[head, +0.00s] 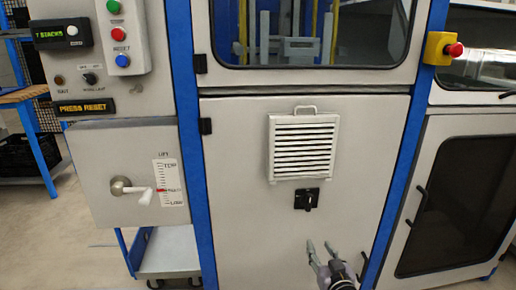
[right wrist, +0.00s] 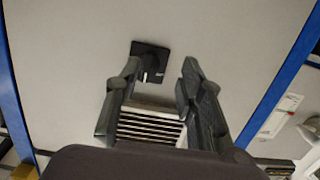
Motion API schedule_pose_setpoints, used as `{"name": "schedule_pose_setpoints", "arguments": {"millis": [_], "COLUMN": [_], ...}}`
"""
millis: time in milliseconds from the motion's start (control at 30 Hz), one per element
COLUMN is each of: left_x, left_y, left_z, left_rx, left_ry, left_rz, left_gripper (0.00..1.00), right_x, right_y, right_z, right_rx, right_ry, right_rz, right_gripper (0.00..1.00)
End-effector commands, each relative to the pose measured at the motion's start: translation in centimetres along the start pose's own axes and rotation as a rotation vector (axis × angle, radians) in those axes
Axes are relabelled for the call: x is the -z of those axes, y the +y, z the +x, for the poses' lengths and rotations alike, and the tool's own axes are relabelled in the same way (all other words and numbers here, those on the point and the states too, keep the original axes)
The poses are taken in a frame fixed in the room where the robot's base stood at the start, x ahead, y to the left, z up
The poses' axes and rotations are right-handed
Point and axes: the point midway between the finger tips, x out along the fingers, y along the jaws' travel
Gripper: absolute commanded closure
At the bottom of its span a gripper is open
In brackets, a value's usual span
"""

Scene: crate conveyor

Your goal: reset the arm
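My right gripper (head: 319,245) is in the lower middle of the head view, in front of the light grey cabinet door (head: 250,235). Its two fingers are apart with nothing between them. In the right wrist view the open fingers (right wrist: 160,66) frame a black rotary switch (right wrist: 150,62) and part of the louvred vent (right wrist: 150,128). In the head view the switch (head: 307,199) sits just below the vent (head: 303,147), above and left of my gripper; the two look apart. My left gripper is not in view.
At upper left is a panel with green, red and blue buttons (head: 122,60) and a "PRESS RESET" display (head: 86,107). Below it is a lift lever (head: 134,190) beside a scale. A red emergency button (head: 454,50) is at upper right. Blue posts (head: 395,180) flank the door.

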Motion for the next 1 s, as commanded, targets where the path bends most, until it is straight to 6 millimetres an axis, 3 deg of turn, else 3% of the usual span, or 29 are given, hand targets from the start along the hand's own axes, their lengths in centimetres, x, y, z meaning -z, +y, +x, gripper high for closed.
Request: {"name": "schedule_pose_setpoints", "arguments": {"millis": [33,200,300,400,600,833,1000], "left_x": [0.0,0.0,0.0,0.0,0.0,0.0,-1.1], "left_y": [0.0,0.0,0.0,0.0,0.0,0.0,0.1], "left_z": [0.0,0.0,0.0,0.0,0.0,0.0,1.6], "left_rx": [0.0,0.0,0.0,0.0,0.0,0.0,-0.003], "left_ry": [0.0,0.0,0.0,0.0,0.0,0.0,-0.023], "left_rz": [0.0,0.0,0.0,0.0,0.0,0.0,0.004], "left_gripper": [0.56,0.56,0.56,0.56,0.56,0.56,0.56], "right_x": [-3.0,-13.4,-18.3,-21.6,-25.5,-28.1,-29.8], "right_y": [-0.5,-2.3,-3.0,-3.5,-4.1,-4.4,-4.4], "right_z": [-1.5,-8.7,-13.8,-18.2,-25.6,-33.0,-32.7], "right_rx": [0.01,0.045,0.06,0.069,0.081,0.087,0.089], "right_ry": [-0.083,-0.427,-0.615,-0.763,-0.985,-1.193,-1.202], "right_rz": [-0.007,-0.036,-0.052,-0.064,-0.083,-0.101,-0.102], "right_gripper": [0.64,0.64,0.64,0.64,0.64,0.64,0.64]}}
